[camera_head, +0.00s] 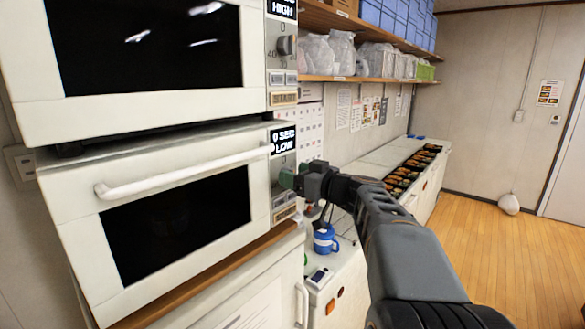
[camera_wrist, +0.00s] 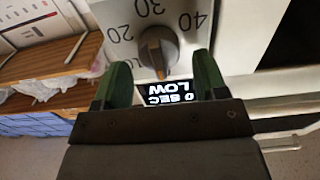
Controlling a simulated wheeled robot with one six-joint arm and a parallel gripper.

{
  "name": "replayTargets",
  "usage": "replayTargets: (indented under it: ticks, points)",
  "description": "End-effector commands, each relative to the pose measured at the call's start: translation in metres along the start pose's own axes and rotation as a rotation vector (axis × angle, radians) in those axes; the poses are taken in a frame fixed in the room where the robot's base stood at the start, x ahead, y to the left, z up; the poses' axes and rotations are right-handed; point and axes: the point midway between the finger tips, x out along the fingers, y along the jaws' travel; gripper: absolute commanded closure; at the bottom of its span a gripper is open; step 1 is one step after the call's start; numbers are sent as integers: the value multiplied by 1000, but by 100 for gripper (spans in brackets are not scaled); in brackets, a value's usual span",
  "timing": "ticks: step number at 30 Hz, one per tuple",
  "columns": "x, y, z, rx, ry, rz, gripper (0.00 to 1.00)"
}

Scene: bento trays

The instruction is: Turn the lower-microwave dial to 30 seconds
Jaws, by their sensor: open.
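The lower microwave (camera_head: 75,205) is white, with a dark door window and a long handle. Its display (camera_head: 284,140) reads 0 SEC, LOW; the wrist view shows this display (camera_wrist: 170,94) upside down. In the wrist view its dial (camera_wrist: 158,47) is a grey knob with an orange-brown pointer mark, near the numbers 20, 30 and 40. My gripper (camera_wrist: 162,62) is open, with one green finger on each side of the knob; I cannot tell whether they touch it. In the head view my gripper (camera_head: 298,180) is at the control panel and hides the dial.
The upper microwave (camera_head: 150,118) sits just above, with its own dial (camera_head: 286,45). A blue mug (camera_head: 325,240) and a small phone-like device (camera_head: 318,276) are on the counter below my arm. Several bento trays (camera_head: 410,170) line the far counter.

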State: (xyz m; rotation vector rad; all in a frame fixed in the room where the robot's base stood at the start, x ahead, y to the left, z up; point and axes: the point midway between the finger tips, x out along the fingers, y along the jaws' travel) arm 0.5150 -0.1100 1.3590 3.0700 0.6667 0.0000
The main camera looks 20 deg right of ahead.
Motion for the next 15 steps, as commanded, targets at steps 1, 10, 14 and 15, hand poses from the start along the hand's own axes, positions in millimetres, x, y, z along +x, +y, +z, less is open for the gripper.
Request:
replayTargets:
  ticks: [1, 10, 14, 15]
  points:
    - [5, -1, -2, 0, 0, -3, 34]
    - [14, 0, 0, 0, 0, 0, 34]
    - [14, 0, 0, 0, 0, 0, 34]
    - [13, 0, 0, 0, 0, 0, 34]
